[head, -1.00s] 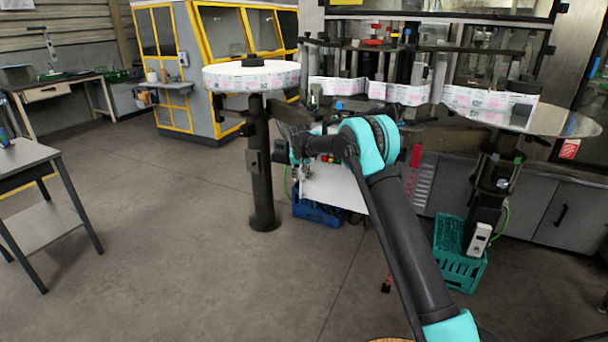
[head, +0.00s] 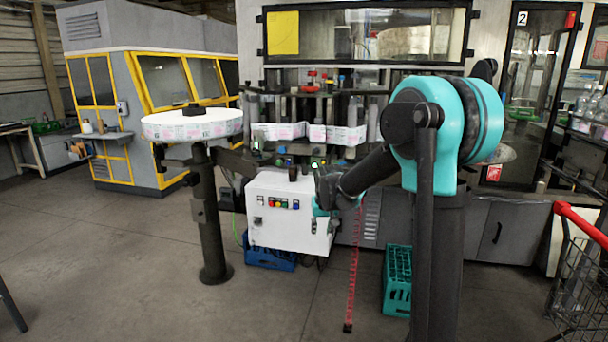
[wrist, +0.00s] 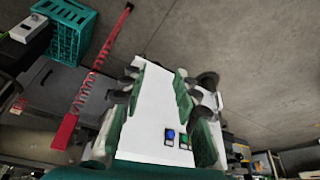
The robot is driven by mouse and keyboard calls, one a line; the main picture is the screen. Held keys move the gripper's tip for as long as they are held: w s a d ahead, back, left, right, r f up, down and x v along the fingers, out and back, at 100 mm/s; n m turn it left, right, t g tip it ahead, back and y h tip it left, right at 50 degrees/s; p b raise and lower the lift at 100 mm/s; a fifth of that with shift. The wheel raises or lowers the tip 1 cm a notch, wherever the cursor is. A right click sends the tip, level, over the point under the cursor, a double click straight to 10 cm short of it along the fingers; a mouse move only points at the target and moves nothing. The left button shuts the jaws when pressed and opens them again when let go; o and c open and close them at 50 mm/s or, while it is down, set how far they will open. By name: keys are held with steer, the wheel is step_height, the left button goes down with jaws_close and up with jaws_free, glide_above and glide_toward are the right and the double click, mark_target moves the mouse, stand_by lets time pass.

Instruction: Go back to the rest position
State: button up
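My arm is bent, with its teal elbow joint (head: 450,130) raised high and close to the camera. The dark forearm runs down and left from it to the wrist in front of the labeller. My gripper (wrist: 160,76) shows in the wrist view with its green-padded fingers spread apart and nothing seen held between them. Beyond the fingers lies a white control box (wrist: 155,125), with a blue and a green button on it. The box also shows in the head view (head: 272,232), left of my wrist. The fingertips are not clear in the head view.
A white label reel (head: 192,128) lies on a dark stand (head: 210,220) at left. A red coiled hose (head: 353,270) hangs near a teal crate (head: 397,281). A red-handled cart (head: 580,275) stands at right. Open floor lies in the left foreground.

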steer(key=s+d+f, duration=0.2)
steer(key=s+d, duration=0.2)
steer(key=s, duration=0.6)
steer(key=s+d+f, duration=0.3)
steer(key=s+d, duration=0.1)
steer(key=s, duration=0.7)
steer(key=s+d+f+m, duration=0.1)
steer(key=s+d+f, duration=0.2)
steer(key=s, duration=0.7)
steer(key=shift+s+d+f, duration=0.15)
steer(key=shift+s+d, duration=0.05)
steer(key=shift+d, duration=0.75)
